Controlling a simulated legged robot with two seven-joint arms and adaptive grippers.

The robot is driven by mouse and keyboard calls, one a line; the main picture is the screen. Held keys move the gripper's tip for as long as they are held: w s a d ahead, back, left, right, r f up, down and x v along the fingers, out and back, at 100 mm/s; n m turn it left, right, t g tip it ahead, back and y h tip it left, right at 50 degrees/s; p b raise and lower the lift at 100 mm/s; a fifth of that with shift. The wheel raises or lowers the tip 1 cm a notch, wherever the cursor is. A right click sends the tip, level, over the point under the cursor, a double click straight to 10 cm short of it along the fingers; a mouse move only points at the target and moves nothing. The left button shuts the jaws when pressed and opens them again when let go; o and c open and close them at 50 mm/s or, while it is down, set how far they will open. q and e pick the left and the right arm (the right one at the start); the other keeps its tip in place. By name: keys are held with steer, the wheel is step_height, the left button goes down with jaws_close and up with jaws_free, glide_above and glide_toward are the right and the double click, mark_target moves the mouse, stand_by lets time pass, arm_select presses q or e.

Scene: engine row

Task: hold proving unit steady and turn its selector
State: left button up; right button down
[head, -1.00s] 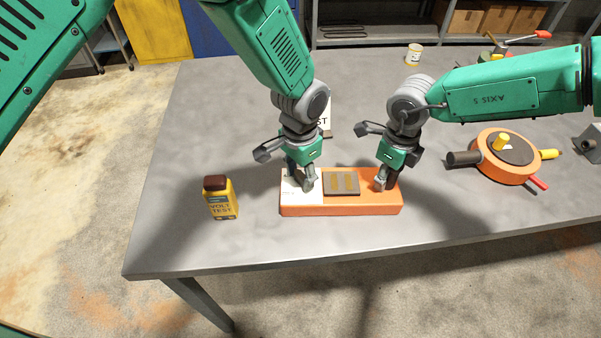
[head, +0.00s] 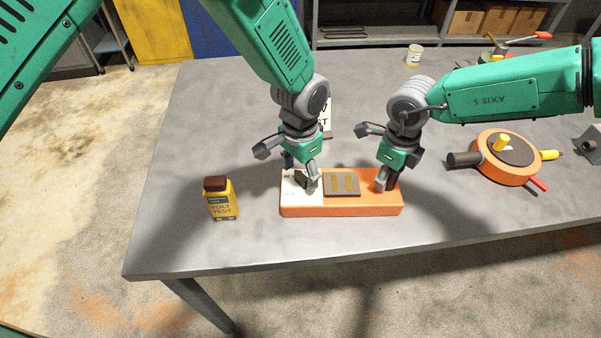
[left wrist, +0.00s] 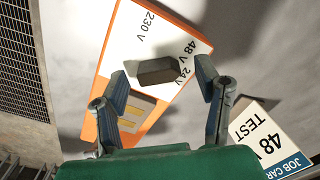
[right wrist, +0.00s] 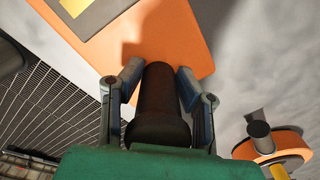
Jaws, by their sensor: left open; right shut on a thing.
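The orange proving unit (head: 345,209) lies on the table with a white panel (head: 293,198) at its left. In the left wrist view the panel shows 230 V, 48 V and 24 V marks and a dark selector knob (left wrist: 157,70). One end of the knob lies near the 24 V mark; which mark it points to I cannot tell. My left gripper (head: 306,184) is open over the panel, its fingers apart on either side of the knob. My right gripper (head: 383,184) is shut on the dark round handle (right wrist: 160,100) at the unit's right end.
A yellow volt tester (head: 221,200) stands left of the unit. A job card (left wrist: 270,138) reading 48 V TEST stands behind my left gripper. An orange round device (head: 505,172) with stubs lies to the right. The table's front edge is clear.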

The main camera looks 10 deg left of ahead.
mark_target(302, 176)
arm_select(q)
step_height(302, 176, up, 11)
stand_by(0.3)
steer(key=shift+f, duration=0.1)
steer(key=c, duration=0.6)
steer(key=shift+o, duration=0.2)
steer(key=f+m, duration=0.4)
steer(key=m, duration=0.2)
steer(key=f+m, duration=0.4)
steer(key=m, duration=0.2)
steer(key=f+m, duration=0.4)
steer(key=m, duration=0.2)
steer(key=shift+s+d+f, duration=0.15)
steer(key=shift+d, duration=0.15)
